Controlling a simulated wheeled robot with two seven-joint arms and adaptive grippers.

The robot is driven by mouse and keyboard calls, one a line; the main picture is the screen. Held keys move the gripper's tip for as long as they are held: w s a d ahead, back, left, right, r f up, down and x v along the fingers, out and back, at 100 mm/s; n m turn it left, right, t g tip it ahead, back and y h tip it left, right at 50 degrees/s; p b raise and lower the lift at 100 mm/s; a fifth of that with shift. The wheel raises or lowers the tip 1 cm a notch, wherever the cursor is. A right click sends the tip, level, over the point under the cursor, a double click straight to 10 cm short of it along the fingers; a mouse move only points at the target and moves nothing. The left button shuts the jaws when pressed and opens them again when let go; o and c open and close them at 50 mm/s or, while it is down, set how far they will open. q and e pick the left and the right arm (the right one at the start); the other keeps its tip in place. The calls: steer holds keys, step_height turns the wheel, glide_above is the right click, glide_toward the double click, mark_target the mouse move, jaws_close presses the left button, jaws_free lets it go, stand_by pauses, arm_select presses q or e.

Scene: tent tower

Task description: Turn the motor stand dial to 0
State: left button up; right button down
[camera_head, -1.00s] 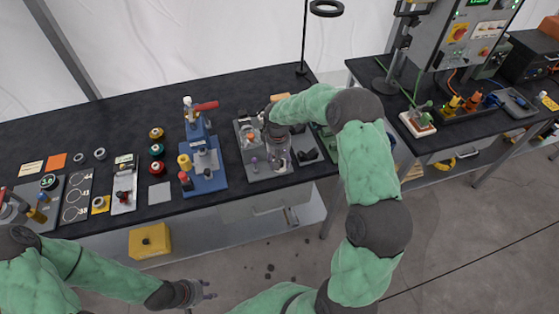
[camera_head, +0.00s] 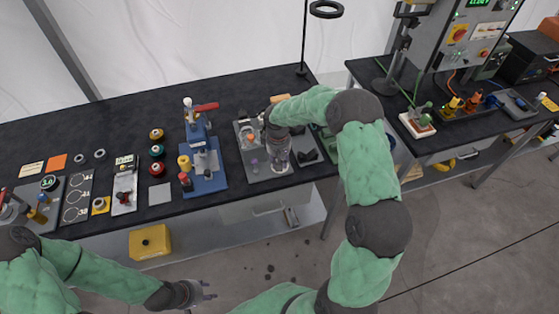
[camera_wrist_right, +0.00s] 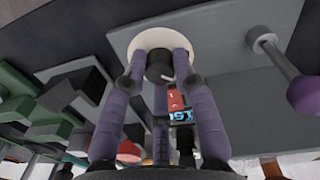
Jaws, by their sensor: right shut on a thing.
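The grey motor stand (camera_head: 268,176) is at the front of the long black bench in the head view, partly hidden by my right arm. My right gripper (camera_head: 281,158) points down over its right part. In the right wrist view, the dark dial knob (camera_wrist_right: 159,66) sits on a pale round disc (camera_wrist_right: 150,38). The purple fingers of my right gripper (camera_wrist_right: 160,78) are closed around the knob. I cannot read the dial's setting. My left gripper (camera_head: 207,291) is empty, with fingers apart, in front of the bench over the floor.
A purple-tipped lever (camera_wrist_right: 304,92) stands close to the dial in the wrist view. A blue press with a red handle (camera_head: 205,105) is left of the stand. Dark blocks (camera_head: 307,156) lie to its right.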

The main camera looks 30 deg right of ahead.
steer(key=n+p, duration=0.1)
steer(key=n, duration=0.3)
steer(key=shift+n+p, duration=0.6)
steer(key=shift+n, duration=1.3)
steer(key=c, duration=1)
jaws_free()
steer(key=r, duration=1.2)
steer(key=shift+s+a, duration=0.15)
steer(key=shift+s, duration=0.05)
steer(key=shift+f, duration=0.1)
